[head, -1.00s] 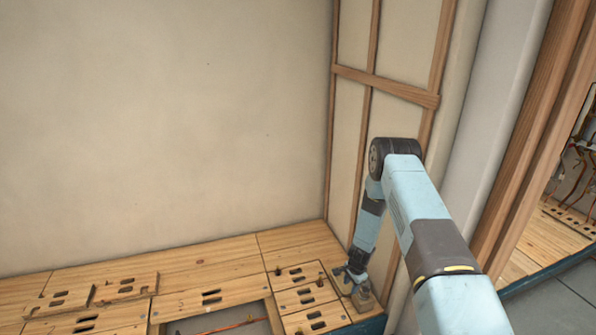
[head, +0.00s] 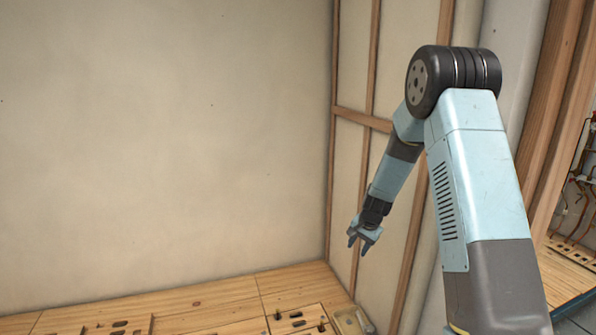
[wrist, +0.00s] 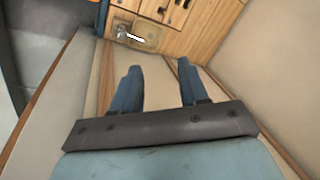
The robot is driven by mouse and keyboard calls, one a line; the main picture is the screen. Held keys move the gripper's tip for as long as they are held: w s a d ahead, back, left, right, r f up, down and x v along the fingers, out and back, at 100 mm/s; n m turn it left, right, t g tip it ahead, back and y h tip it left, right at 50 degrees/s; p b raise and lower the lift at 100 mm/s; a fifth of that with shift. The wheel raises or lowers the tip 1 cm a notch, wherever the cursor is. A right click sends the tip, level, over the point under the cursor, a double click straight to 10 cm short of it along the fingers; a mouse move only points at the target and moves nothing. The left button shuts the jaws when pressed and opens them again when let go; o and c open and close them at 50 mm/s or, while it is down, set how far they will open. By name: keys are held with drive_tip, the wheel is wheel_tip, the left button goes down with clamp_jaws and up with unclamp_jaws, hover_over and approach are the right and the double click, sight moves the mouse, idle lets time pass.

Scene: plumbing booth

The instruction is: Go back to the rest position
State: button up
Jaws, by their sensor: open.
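My gripper (head: 357,244) hangs in the air in front of the framed side wall, above the right end of the wooden platform. Its two fingers are apart and nothing is between them. In the wrist view my gripper (wrist: 158,85) shows both fingers spread with a clear gap. My arm bends at a high elbow on the right of the head view.
A small tan tray (head: 350,321) stands at the platform's right end; in the wrist view the tray (wrist: 150,36) holds a shiny metal piece (wrist: 131,37). Slotted wooden boards (head: 297,320) lie on the platform. The plain wall (head: 165,140) is bare. A doorway opens at the far right.

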drive_tip(key=s+r+n+t, duration=0.1)
drive_tip(key=s+r+n, duration=0.1)
drive_tip(key=s+r, duration=0.9)
drive_tip(key=s+r+n, duration=0.2)
drive_tip(key=s+r, duration=0.4)
drive_tip(key=r, duration=0.8)
drive_tip(key=s+d+r+n+t+h, duration=0.1)
drive_tip(key=s+r, duration=0.2)
drive_tip(key=s, duration=0.9)
drive_tip(key=s+d+r+n, duration=0.2)
drive_tip(key=s+r, duration=0.2)
drive_tip(key=s, duration=0.7)
drive_tip(key=shift+s+r+n+t+h, duration=0.2)
drive_tip(key=shift+s+n+t+h, duration=0.1)
drive_tip(key=shift+s+t+h, duration=0.1)
drive_tip(key=shift+o, duration=0.3)
